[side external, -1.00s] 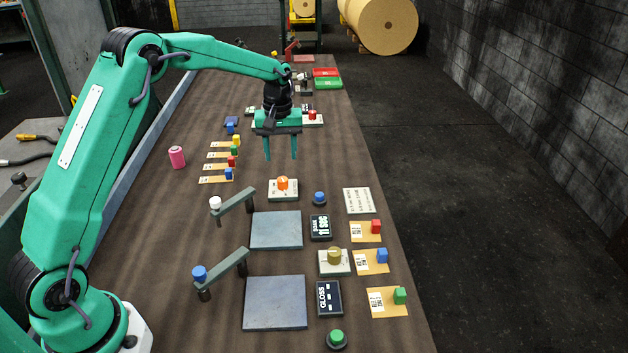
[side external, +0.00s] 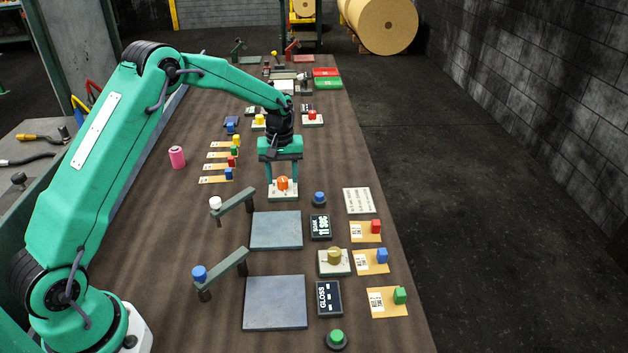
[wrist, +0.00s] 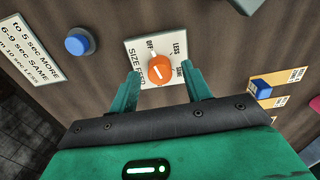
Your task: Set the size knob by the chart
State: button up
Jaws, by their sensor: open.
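The size knob (wrist: 161,69) is an orange round knob with a white mark, on a pale plate (wrist: 137,48) lettered SIZE FEED, OFF, LESS and SAME. In the side view the knob (side external: 283,183) sits near the table's middle. My gripper (side external: 283,180) is open and pointing down over the plate, its fingers on either side of the knob. In the wrist view my gripper (wrist: 160,85) shows the knob between its fingertips, with no clear contact. The chart (wrist: 29,45) is a white card with printed lines about seconds, MORE, SAME and LESS; it also shows in the side view (side external: 358,201).
A blue button (side external: 319,198) stands right of the knob. A dark display (side external: 321,228) reads 11 SEC. A lever arm (side external: 236,200) and grey pad (side external: 276,230) lie in front. Tagged cards with coloured blocks (side external: 376,227) line the right edge.

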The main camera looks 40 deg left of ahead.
jog(key=shift+f, duration=0.15)
jog(key=c, duration=1)
jog(key=shift+m, duration=0.5)
jog(key=m, duration=0.2)
jog(key=shift+m, duration=0.4)
jog(key=m, duration=0.3)
jog(key=shift+m, duration=0.3)
jog(key=m, duration=0.6)
jog(key=shift+m, duration=0.3)
